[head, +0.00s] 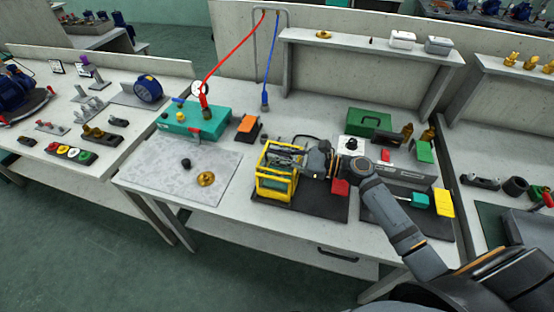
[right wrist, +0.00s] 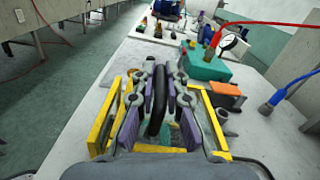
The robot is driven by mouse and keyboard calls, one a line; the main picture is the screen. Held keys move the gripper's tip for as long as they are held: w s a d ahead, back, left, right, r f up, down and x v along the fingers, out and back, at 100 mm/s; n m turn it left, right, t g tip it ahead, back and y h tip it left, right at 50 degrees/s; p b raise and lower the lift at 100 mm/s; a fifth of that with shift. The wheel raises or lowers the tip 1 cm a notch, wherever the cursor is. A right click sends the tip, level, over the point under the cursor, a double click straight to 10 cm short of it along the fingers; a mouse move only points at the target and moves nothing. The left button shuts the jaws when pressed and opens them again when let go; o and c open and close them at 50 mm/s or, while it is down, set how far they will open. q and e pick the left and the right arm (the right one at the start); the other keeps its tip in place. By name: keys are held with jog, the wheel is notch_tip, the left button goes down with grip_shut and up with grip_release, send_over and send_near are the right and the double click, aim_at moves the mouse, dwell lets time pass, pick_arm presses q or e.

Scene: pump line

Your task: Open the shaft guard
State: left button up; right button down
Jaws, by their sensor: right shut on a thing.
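The shaft guard (head: 275,188) is a yellow-framed cage with clear panels on a black base plate in the middle of the bench. Its yellow frame also shows in the right wrist view (right wrist: 104,128), on both sides of my fingers. My right gripper (head: 287,156) reaches in from the right over the top of the guard. In the right wrist view its purple-padded fingers (right wrist: 159,100) are shut on an upright black handle (right wrist: 158,92). The gripper hides part of the guard top, so I cannot tell how far it is tilted. My left gripper is not in view.
A brass ring (head: 206,179) lies on the grey mat (head: 170,160).

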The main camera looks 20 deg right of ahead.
jog(key=w+d+b, duration=0.3)
jog(key=w+d, duration=0.3)
jog(key=w, duration=0.3)
jog(key=shift+b, duration=0.4)
jog(key=c, duration=1.4)
grip_release()
jog(key=shift+d, duration=0.1)
jog(key=v, duration=1.2)
